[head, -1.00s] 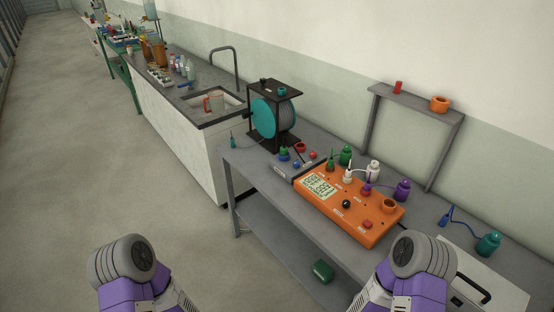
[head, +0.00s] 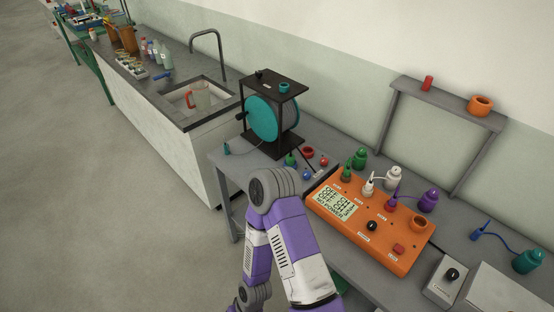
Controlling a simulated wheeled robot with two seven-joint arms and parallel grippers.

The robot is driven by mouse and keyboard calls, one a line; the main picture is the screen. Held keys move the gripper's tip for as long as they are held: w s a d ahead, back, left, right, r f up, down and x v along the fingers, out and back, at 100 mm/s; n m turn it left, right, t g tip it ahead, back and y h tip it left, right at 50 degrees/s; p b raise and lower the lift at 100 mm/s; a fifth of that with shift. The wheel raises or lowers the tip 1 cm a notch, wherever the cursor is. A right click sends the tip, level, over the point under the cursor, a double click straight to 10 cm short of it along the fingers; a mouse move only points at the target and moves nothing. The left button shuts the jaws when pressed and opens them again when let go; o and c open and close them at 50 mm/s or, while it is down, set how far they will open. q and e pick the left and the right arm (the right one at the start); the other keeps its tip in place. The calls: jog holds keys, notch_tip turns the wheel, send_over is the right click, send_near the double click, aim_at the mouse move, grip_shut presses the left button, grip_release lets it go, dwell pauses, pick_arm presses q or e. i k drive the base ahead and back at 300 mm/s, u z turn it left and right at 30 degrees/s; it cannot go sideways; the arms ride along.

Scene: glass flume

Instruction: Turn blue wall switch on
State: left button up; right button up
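I see no blue wall switch on the visible stretch of the wall (head: 330,60). A purple and grey part of one of my arms rises in the lower middle of the head view and covers part of the grey bench. Neither of my grippers shows, so I cannot see what they hold.
A grey bench (head: 232,160) runs along the wall, holding an orange instrument box (head: 340,220), a teal reel in a black frame (head: 262,117) and a control box (head: 447,279). A sink counter (head: 150,95) stands farther back. The floor (head: 90,220) at left is clear.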

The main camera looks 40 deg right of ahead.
aim_at(306, 174)
jog(key=z, duration=0.5)
jog(key=i, duration=0.95)
jog(key=z, duration=0.75)
